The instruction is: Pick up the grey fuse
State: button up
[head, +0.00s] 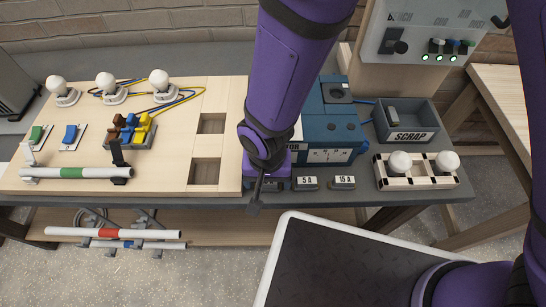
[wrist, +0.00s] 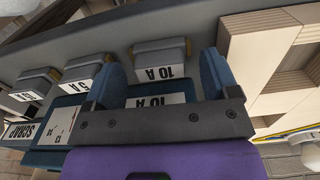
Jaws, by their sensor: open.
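Several grey block fuses stand in a row along the bench's front edge. In the wrist view, the one marked 10 A (wrist: 160,60) lies ahead between the fingers of my gripper (wrist: 162,72). The fingers are open, with one blue pad to each side of the block; I cannot tell whether they touch it. The 5 A fuse (head: 305,184) and the 15 A fuse (head: 343,182) stand to the right in the head view. My arm and hand mostly hide the 10 A fuse there. Another grey block (head: 392,116) is inside the scrap bin (head: 410,137).
A blue tester (head: 338,125) stands just behind the fuses. A rack with two white bulbs (head: 415,182) is at the right. The wooden board (head: 221,90) on the left has square recesses, switches, lamps and a white-green tube (head: 77,172). A lower shelf holds more tubes.

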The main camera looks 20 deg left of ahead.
jog(key=shift+f, duration=0.55)
jog(key=shift+c, duration=0.5)
jog(key=c, duration=0.5)
jog(key=shift+c, duration=0.2)
jog(key=shift+r, duration=0.2)
